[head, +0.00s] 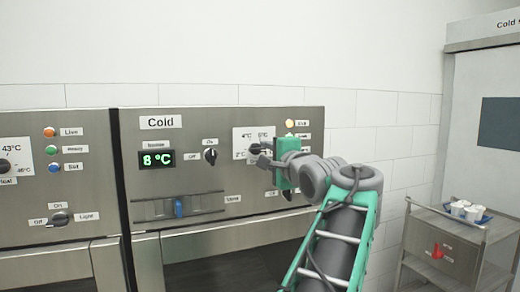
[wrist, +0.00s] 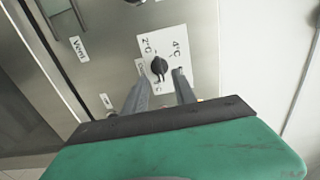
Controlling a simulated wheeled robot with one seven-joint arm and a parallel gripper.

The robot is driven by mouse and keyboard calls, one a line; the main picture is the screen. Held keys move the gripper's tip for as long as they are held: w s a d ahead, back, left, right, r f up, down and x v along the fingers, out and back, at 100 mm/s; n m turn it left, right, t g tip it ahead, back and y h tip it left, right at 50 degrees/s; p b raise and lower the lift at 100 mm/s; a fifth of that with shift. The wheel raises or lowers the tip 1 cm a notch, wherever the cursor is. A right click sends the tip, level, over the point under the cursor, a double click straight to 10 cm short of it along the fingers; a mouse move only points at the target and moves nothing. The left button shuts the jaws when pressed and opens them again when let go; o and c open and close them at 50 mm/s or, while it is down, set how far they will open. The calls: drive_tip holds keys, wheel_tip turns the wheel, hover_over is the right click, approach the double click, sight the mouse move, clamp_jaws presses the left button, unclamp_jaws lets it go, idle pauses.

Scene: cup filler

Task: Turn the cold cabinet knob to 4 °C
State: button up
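The cold cabinet knob (head: 255,149) is a dark dial on a white scale plate (head: 241,138) on the steel panel marked Cold. The plate carries 2 °C, 4 °C and another mark partly hidden by my gripper. The green display (head: 158,159) reads 8 °C. My gripper (head: 264,157) is at the knob from the right and covers part of it. In the wrist view the fingers (wrist: 163,76) are apart, with the knob (wrist: 159,66) showing between and just beyond their tips. I cannot tell whether they touch it.
An on/off switch (head: 210,155) sits left of the knob, with a blue-handled vent slider (head: 179,206) below. Indicator lamps (head: 289,123) are right of the plate. A neighbouring heated panel (head: 95,197) stands left. A trolley (head: 452,234) with white cups (head: 467,210) stands right.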

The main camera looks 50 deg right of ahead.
sight(259, 151)
drive_tip(key=p+x, duration=0.1)
drive_tip(key=x, duration=0.4)
drive_tip(key=shift+w+d, duration=0.15)
drive_tip(key=shift+w, duration=0.05)
clamp_jaws()
drive_tip(key=shift+f, duration=0.1)
